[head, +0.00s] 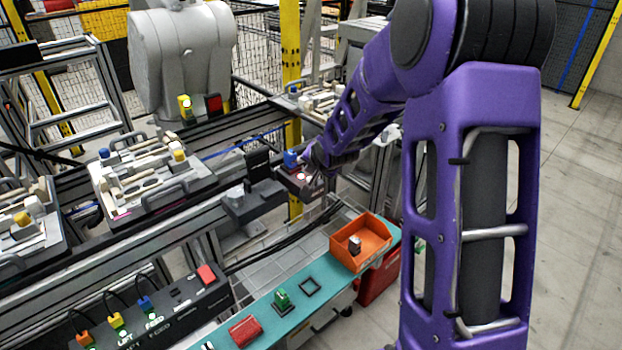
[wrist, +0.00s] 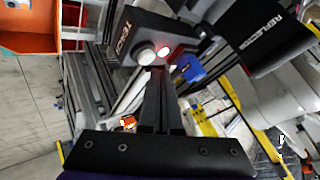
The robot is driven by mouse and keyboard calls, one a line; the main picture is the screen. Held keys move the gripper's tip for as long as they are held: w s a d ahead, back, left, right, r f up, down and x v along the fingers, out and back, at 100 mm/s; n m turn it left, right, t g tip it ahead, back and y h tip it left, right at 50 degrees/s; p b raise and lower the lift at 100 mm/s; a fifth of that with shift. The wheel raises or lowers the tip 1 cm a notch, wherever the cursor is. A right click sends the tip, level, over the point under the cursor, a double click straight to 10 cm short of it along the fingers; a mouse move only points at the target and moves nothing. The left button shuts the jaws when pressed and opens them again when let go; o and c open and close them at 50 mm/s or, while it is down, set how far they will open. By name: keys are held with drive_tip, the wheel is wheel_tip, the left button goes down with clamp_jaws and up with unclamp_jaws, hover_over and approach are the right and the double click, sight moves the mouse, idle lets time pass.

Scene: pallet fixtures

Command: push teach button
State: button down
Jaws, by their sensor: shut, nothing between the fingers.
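The teach box is a dark box marked TEACH (wrist: 128,28) in the wrist view. On its face are a pale round button (wrist: 145,53) and, right beside it, a lit red-white lamp (wrist: 164,48). My gripper (wrist: 158,70) is shut and empty. Its fingertips lie just below the button and lamp in the picture; I cannot tell whether they touch the box. In the head view the teach box (head: 297,180) shows small beside the rail, with a glowing light on it. My gripper (head: 314,178) is at its right side, partly hidden by my wrist.
A dark block marked REFLECTOR (wrist: 275,35) and a blue part (wrist: 192,68) are close by in the wrist view. In the head view, an orange bin (head: 375,245) stands on a teal shelf (head: 318,312). A button panel (head: 170,310) is at lower left and a loaded pallet (head: 150,205) is on the rail.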

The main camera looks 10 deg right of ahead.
drive_tip(key=shift+f+b, duration=0.35)
drive_tip(key=shift+f, duration=0.1)
drive_tip(key=shift+f+b, duration=0.45)
drive_tip(key=shift+f, duration=0.1)
idle(0.9)
drive_tip(key=shift+r, duration=0.15)
drive_tip(key=shift+r+p, duration=0.7)
drive_tip(key=shift+r, duration=0.1)
wheel_tip(320, 180, up, 5)
drive_tip(key=p, duration=0.4)
idle(0.7)
